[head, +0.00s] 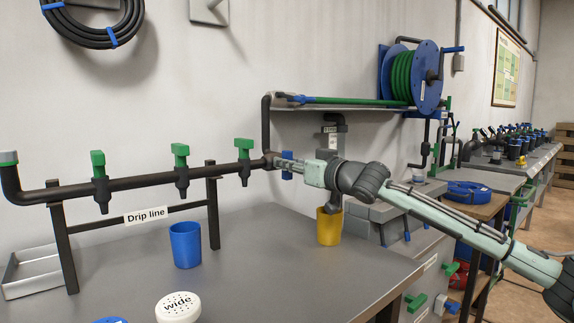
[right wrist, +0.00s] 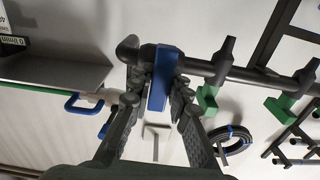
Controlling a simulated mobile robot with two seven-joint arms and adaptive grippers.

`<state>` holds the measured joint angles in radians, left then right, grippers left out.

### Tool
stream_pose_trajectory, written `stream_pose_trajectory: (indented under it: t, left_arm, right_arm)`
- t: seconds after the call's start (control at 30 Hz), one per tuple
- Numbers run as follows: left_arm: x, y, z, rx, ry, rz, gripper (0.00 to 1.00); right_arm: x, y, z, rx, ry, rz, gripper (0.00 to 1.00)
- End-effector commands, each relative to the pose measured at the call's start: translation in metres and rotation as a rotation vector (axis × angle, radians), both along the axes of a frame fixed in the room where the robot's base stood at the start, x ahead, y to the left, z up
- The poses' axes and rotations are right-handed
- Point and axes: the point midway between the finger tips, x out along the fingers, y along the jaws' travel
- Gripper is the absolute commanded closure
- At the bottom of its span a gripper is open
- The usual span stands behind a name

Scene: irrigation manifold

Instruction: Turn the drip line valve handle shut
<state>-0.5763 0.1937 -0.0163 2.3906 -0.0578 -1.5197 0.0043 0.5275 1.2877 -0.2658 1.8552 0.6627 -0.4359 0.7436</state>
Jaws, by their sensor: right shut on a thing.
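The drip line pipe (head: 130,182) is a dark horizontal pipe along the wall, with a "Drip line" label (head: 146,215) on the rack below it. At its right end is a blue valve handle (head: 287,169), largely covered by my right gripper (head: 284,163). In the right wrist view the blue handle (right wrist: 162,78) stands between the two fingers of my right gripper (right wrist: 160,90), crosswise to the pipe (right wrist: 205,68). The gripper is shut on the handle. My left gripper is not in view.
Several green-handled valves (head: 181,152) sit along the pipe. A blue cup (head: 186,244), a yellow cup (head: 329,227) and a white "wide" cap (head: 178,307) stand on the grey bench (head: 262,265). A shelf (head: 350,106) with a hose reel (head: 412,75) is above my right arm.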

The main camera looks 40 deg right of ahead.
Motion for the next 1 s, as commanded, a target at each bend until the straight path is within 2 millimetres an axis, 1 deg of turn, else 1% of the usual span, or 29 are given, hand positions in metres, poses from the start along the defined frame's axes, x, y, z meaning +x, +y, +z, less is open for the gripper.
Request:
stream_pose_trajectory:
  t: [0.47, 0.5, 0.6, 0.67, 1.0]
  left_arm:
    - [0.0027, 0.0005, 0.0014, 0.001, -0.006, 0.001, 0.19]
    - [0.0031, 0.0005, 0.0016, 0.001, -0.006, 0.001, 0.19]
    - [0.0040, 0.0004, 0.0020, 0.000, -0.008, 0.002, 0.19]
    - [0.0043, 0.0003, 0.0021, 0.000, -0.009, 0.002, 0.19]
    - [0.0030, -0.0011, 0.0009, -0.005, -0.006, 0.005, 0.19]
  right_arm:
    - [0.0001, -0.0006, 0.0003, 0.024, 0.002, -0.001, 1.00]
    - [0.0001, -0.0006, 0.0003, 0.024, 0.002, -0.001, 0.80]
    - [0.0001, -0.0006, 0.0004, 0.023, 0.002, -0.001, 0.68]
    - [0.0001, -0.0005, 0.0004, 0.022, 0.002, 0.000, 0.61]
    - [-0.0012, -0.0009, -0.0002, 0.020, 0.002, -0.001, 0.61]
